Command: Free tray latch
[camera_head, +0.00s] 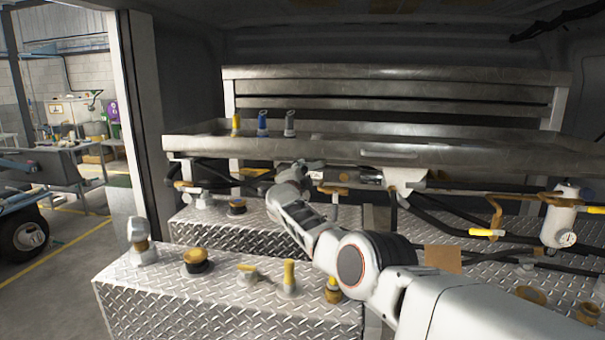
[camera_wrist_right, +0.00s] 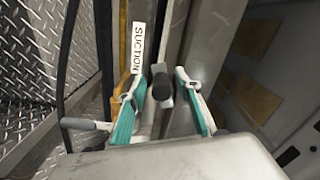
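The long grey metal tray (camera_head: 480,155) spans the back of the bay. Below its front edge, my right gripper (camera_head: 312,166) is at the end of my outstretched right arm; its fingers are small and partly hidden there. In the right wrist view, its two teal-padded fingers (camera_wrist_right: 160,98) are apart. A short black-ended peg (camera_wrist_right: 159,76), perhaps the tray latch, stands between them, with a gap visible on both sides. I cannot tell whether either finger touches it. A grey metal edge runs behind the peg. My left gripper is not in view.
A white "SUCTION" label (camera_wrist_right: 138,47) and a black hose (camera_wrist_right: 106,60) lie left of the fingers. Yellow, blue and white nozzles (camera_head: 262,123) stand on the tray. Yellow-handled valves (camera_head: 487,233) hang below right. Diamond-plate boxes (camera_head: 200,305) with caps stand in front.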

